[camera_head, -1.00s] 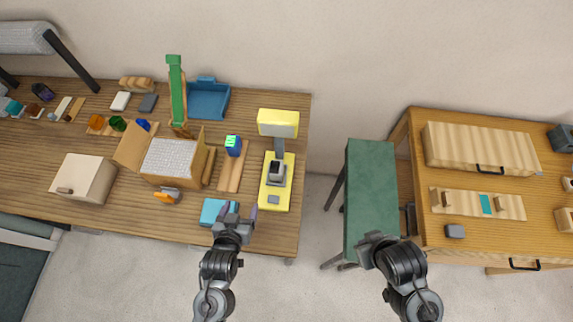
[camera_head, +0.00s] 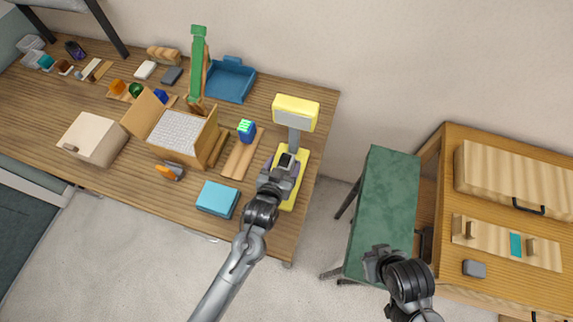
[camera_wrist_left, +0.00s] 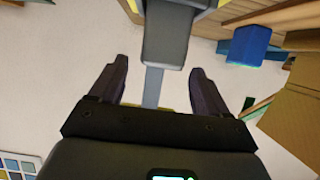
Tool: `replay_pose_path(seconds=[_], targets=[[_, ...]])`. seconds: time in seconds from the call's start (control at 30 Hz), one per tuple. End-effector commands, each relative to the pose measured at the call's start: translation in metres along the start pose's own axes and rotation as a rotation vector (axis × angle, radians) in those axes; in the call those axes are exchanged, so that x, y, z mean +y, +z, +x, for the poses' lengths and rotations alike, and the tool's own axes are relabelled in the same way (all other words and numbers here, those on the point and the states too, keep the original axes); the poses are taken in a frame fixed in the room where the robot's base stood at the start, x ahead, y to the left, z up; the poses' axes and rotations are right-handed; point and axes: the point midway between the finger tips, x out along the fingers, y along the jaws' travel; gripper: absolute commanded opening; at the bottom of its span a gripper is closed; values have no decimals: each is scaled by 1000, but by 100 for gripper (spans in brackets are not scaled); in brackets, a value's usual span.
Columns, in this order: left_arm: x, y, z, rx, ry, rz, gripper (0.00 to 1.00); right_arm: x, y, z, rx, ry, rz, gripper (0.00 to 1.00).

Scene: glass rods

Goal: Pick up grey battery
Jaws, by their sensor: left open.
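A grey block (camera_wrist_left: 165,35), which may be the grey battery, shows in the left wrist view beyond and between my fingertips. In the head view its pale and dark top (camera_head: 286,160) shows on the yellow stand, just past my left gripper (camera_head: 279,176). The arm hides the lower part of the stand. My left gripper (camera_wrist_left: 160,66) is open, with nothing between its fingers. Whether either finger touches the block cannot be told. My right gripper (camera_head: 379,258) is over the green bench; its jaws are too small to read.
The yellow stand (camera_head: 302,162) has a grey post and a yellow head (camera_head: 296,111) rising behind the block. A blue box (camera_head: 217,199) lies left of my left arm. An open wooden box (camera_head: 183,137) stands farther left. Another small grey block (camera_head: 474,268) lies on the right cabinet.

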Motion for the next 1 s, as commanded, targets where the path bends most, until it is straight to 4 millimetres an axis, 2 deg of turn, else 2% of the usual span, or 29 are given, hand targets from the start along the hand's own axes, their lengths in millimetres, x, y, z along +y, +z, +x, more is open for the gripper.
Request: replay_pose_path(seconds=[0.17,0.5,0.87,1.0], targets=[[0,1,10,-1,-1,0,77,2,-1,-2,0,7,-6,0],[0,6,46,0,-1,-1,77,2,-2,-4,1,5,-3,0],[1,7,52,-1,-1,-1,77,0,-2,-4,2,-1,5,0],[1,7,52,-1,-1,-1,57,0,-3,-4,2,-2,5,0]])
